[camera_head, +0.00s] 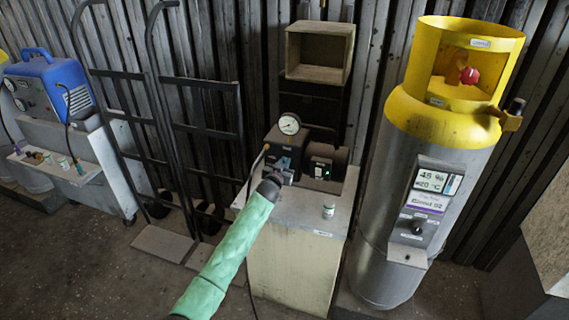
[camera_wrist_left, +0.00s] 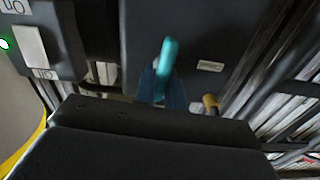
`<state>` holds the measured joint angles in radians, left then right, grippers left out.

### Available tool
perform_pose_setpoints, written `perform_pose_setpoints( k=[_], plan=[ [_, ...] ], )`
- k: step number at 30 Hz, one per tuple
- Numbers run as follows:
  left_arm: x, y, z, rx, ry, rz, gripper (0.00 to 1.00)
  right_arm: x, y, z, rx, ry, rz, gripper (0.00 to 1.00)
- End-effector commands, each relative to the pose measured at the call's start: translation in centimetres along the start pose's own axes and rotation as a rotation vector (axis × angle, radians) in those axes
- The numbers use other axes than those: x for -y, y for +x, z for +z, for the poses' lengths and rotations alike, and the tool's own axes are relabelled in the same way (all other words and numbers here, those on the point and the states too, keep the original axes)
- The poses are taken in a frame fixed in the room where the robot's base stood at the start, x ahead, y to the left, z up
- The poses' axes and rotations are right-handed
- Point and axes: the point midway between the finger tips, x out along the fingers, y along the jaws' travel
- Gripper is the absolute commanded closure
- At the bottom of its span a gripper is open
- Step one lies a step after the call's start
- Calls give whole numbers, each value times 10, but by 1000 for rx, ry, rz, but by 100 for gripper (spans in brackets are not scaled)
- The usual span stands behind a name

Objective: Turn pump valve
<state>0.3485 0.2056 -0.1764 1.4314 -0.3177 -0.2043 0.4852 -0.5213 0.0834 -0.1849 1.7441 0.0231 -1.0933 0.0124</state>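The pump (camera_head: 290,152) is a dark unit with a round gauge, standing on a pale cabinet. The valve handle, a teal lever (camera_wrist_left: 167,55), stands up against the dark pump body in the left wrist view. My left arm, in a green sleeve, reaches up from the bottom of the head view. My left gripper (camera_head: 284,168) is at the pump's front. In the wrist view dark blue finger-like parts (camera_wrist_left: 162,92) lie close around the handle's lower end. Whether they grip it cannot be told. My right gripper is not in view.
The cabinet (camera_head: 297,232) carries a small jar (camera_head: 328,211) at its front right. A tall grey and yellow cylinder (camera_head: 432,150) stands close on the right. Black hand trucks (camera_head: 205,130) and a blue machine (camera_head: 50,88) are on the left. A switch (camera_wrist_left: 33,48) shows beside the lever.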

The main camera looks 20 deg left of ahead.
Motion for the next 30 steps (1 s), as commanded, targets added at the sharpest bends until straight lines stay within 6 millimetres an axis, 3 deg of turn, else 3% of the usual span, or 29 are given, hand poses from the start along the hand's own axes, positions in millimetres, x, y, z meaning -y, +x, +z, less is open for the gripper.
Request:
perform_pose_setpoints(
  k=[17, 30],
  plan=[
    [-2, 0, 1, 0, 120, 0, 100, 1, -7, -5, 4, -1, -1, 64],
    [-7, 0, 4, 1, 509, 1, 100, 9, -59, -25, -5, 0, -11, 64]
  ],
)
